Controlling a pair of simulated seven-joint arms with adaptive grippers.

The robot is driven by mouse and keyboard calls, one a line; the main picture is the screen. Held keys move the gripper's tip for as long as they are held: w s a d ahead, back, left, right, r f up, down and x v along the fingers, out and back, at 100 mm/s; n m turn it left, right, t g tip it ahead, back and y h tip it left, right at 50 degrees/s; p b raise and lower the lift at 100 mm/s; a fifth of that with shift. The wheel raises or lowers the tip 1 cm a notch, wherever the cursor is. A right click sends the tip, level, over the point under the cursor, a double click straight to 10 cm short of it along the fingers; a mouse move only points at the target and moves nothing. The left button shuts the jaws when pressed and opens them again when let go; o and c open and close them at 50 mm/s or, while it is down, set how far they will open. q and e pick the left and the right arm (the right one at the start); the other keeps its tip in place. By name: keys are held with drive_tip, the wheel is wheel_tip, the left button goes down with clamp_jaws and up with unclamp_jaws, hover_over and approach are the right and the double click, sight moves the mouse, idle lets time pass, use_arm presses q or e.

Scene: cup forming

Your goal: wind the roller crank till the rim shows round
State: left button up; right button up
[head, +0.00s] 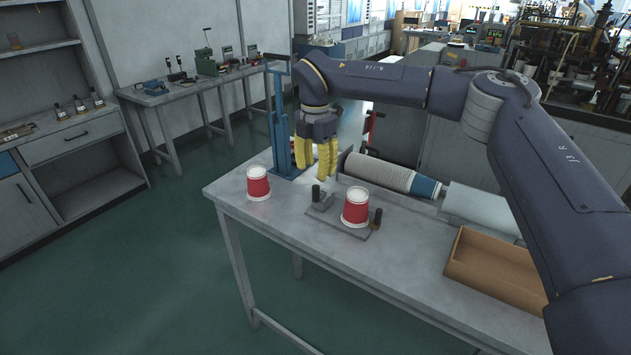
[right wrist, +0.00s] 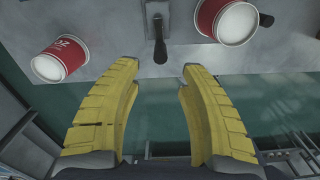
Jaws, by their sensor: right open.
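A red and white cup (head: 355,207) stands on a flat grey fixture on the bench; it also shows at the top of the right wrist view (right wrist: 208,14). A dark upright crank handle (head: 316,194) rises from a small grey block left of that cup, and it shows in the right wrist view (right wrist: 160,46). Whether the cup's rim is rolled is too small to tell. My right gripper (head: 315,166), with yellow fingers, is open and empty above and behind the handle. In the right wrist view, the handle lies beyond the gap between its fingertips (right wrist: 158,68). My left gripper is out of view.
A second red and white cup (head: 258,184) stands near the bench's left corner. A nested cup stack (head: 378,173) lies behind the fixture. A brown tray (head: 495,262) sits at right. The front bench strip is clear.

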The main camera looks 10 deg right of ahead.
sight(315, 184)
drive_tip(key=shift+r, duration=2.8)
drive_tip(key=shift+a+f, duration=0.1)
